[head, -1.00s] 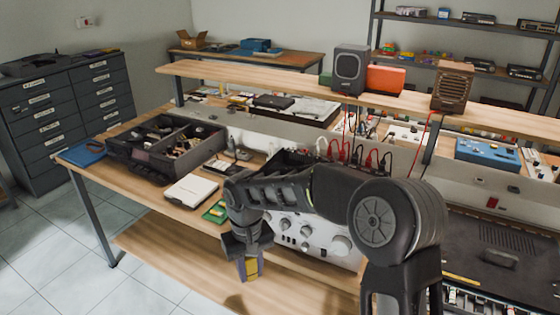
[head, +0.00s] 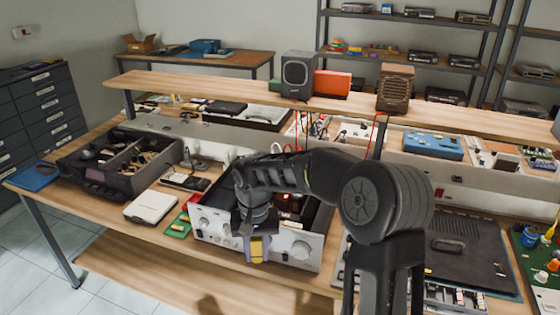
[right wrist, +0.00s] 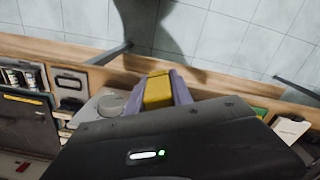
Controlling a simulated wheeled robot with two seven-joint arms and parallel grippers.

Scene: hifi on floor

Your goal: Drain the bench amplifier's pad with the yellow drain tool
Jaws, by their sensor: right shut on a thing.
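The bench amplifier (head: 211,226) is a silver box with knobs on its front and an open top, standing on the workbench. A faint reddish light shows inside; my arm covers much of the inside, and I cannot make out the pad. My right gripper (head: 256,249) points down in front of the amplifier's front panel. It is shut on a yellow block-like piece, the yellow drain tool (right wrist: 158,91), which shows between its purple-grey fingers in the right wrist view. Any tip of the tool is hidden. My left gripper is not in view.
A white box (head: 151,207) and a small green board (head: 178,226) lie left of the amplifier. A dark divided bin (head: 120,165) stands farther left. A black panel (head: 460,250) lies at right. A raised shelf (head: 230,95) with speakers runs behind.

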